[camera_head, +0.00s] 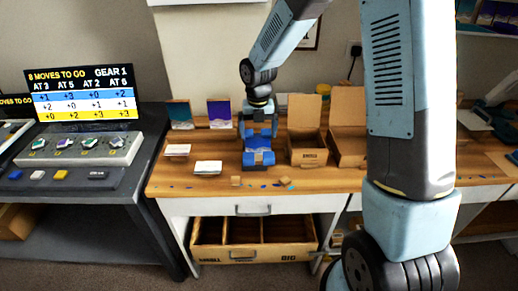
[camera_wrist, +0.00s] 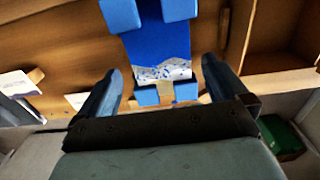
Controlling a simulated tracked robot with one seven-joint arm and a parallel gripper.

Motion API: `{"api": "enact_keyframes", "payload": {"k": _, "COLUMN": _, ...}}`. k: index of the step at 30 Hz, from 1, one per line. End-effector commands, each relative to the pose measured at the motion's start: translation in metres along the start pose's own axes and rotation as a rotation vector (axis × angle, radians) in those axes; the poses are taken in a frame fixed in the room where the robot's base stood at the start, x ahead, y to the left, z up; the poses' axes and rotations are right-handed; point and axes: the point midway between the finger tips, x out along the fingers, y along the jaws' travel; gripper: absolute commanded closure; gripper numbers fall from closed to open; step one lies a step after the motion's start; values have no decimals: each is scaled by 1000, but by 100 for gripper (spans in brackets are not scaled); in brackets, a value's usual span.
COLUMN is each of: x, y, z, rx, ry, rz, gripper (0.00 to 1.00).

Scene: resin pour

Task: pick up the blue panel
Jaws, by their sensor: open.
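A blue panel (camera_wrist: 158,45) with a white and speckled band along its near edge shows in the wrist view, with lighter blue blocks at its corners. In the head view a blue piece (camera_head: 258,158) sits on the wooden table under my gripper, probably the same thing. My gripper (camera_wrist: 162,68) is open, its two fingers apart on either side of the panel's near part in the picture. No contact is visible, and I cannot tell the height gap. In the head view my gripper (camera_head: 258,132) points down over the table.
Two upright picture cards, one teal (camera_head: 181,114) and one purple (camera_head: 219,114), stand at the back. White cards (camera_head: 208,168) lie left of the blue piece. Open cardboard boxes (camera_head: 307,149) stand to the right. A compartmented drawer (camera_head: 255,255) is open below. A screen (camera_head: 83,92) stands left.

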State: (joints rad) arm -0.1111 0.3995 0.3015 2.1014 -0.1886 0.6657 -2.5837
Motion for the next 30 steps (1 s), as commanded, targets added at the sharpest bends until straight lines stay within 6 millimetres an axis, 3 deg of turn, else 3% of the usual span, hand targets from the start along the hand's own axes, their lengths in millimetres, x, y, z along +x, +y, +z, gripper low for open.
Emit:
{"api": "enact_keyframes", "payload": {"k": 13, "x": 48, "y": 2, "z": -3, "rx": 1, "ry": 2, "rz": 1, "gripper": 0}}
{"api": "enact_keyframes", "payload": {"k": 22, "x": 53, "y": 1, "z": -2, "rx": 1, "ry": 0, "rz": 1, "gripper": 0}}
{"api": "enact_keyframes", "payload": {"k": 30, "x": 52, "y": 2, "z": -2, "rx": 1, "ry": 0, "rz": 1, "gripper": 24}}
